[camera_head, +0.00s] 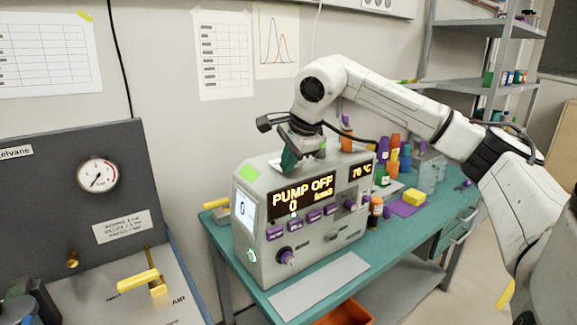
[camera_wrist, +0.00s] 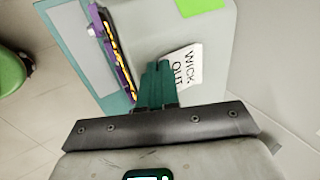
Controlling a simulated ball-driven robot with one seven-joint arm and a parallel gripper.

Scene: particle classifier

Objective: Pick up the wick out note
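The wick out note is a small white paper with black "WICK OUT" lettering, seen in the wrist view (camera_wrist: 187,66) at the top of the grey pump machine (camera_wrist: 140,20). Its near-left edge is hidden by my fingers. My gripper (camera_wrist: 157,68) has two teal fingers that are close together and point down at the note. They overlap its left side, and I cannot tell whether any paper is pinched between them. In the head view my gripper (camera_head: 288,158) is at the top of the machine (camera_head: 268,250), whose display reads "PUMP OFF".
The machine stands on a teal table (camera_head: 400,238). A green sticky note (camera_head: 249,173) is on its top left. Several coloured bottles, a yellow sponge (camera_head: 414,196) and a purple mat (camera_head: 404,209) are on the right. A grey gauge panel (camera_head: 80,150) stands on the left.

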